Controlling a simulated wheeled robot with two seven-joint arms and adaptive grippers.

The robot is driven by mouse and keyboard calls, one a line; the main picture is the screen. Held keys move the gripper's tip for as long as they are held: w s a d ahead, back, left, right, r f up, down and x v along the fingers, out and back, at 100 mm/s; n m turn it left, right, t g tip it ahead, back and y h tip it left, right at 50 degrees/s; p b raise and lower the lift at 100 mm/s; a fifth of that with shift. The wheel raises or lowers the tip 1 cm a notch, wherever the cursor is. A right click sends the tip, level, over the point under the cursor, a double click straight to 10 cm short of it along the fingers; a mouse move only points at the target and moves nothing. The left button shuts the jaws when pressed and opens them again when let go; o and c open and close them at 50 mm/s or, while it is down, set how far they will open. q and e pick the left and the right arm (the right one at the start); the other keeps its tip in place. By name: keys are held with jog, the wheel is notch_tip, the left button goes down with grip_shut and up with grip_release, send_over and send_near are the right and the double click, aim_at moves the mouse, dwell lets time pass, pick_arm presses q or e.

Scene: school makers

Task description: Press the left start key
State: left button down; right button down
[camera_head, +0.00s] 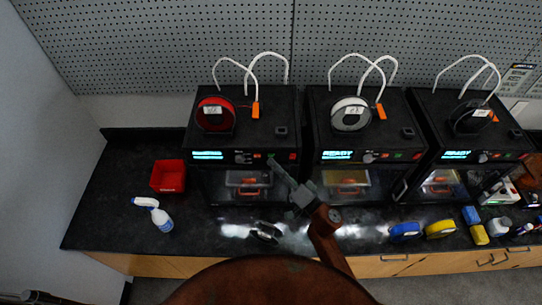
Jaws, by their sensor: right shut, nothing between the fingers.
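Three black printers stand in a row on the bench. The left printer (190,178) has a red spool and a lit cyan display (207,155) whose text I cannot read.
The middle printer (313,130) and right printer (425,125) show READY. A dark spool (266,232), blue spool (404,232) and yellow spool (440,229) lie on the black bench top (110,215).

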jog(key=shift+s, duration=0.3)
jog(key=s+p, duration=0.4)
jog(key=s, duration=0.2)
dwell(0.4)
dwell(0.7)
